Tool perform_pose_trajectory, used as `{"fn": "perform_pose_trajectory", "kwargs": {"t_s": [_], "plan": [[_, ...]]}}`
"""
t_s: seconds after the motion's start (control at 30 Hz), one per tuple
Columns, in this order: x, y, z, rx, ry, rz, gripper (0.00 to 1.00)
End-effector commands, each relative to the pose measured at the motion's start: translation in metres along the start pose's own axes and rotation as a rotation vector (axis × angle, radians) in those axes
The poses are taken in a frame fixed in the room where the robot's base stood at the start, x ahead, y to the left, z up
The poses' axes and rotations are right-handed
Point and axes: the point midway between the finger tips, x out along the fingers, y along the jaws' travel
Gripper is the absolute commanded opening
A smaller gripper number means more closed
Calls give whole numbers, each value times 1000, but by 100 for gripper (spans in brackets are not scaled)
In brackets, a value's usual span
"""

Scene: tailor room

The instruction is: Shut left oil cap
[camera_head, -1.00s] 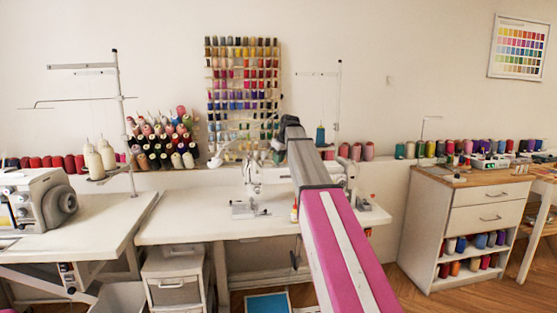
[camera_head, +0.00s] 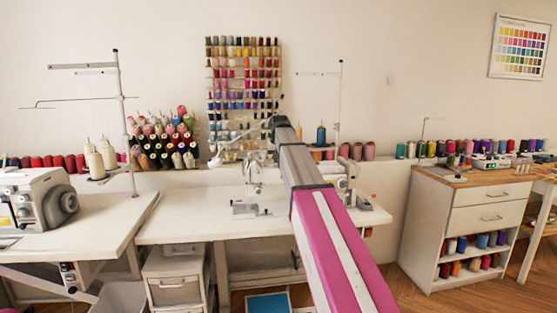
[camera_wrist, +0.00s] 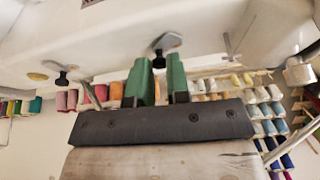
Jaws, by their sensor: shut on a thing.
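My gripper (camera_wrist: 160,92) has two green fingers in the wrist view. They are shut on a small black-knobbed oil cap (camera_wrist: 158,61), whose tip shows between them. A shiny metal oval (camera_wrist: 168,41) lies beside this cap on the white machine body (camera_wrist: 215,25). A second black-knobbed cap (camera_wrist: 62,79) is at the left of the wrist view, apart from my gripper, beside a brass-coloured oval (camera_wrist: 38,76). In the head view, my arm covers part of the sewing machine (camera_head: 254,178), and the caps and fingers cannot be made out.
The sewing machine stands on a white table (camera_head: 185,217). Another machine (camera_head: 38,200) is on the left table. A thread rack (camera_head: 243,75) and a tiered group of spools (camera_head: 163,140) are behind. Thin thread stands (camera_head: 337,105) rise nearby. A drawer cabinet (camera_head: 470,220) is on the right.

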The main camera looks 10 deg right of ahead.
Motion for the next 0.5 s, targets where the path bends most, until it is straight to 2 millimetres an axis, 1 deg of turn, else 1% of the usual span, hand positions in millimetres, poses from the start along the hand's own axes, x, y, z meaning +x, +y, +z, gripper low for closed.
{"fn": "perform_pose_trajectory", "kwargs": {"t_s": [0.2, 0.5], "plan": [[0, -2, -1, 190, 0, 79, 0], [0, -4, -1, 429, -1, 179, 0]]}}
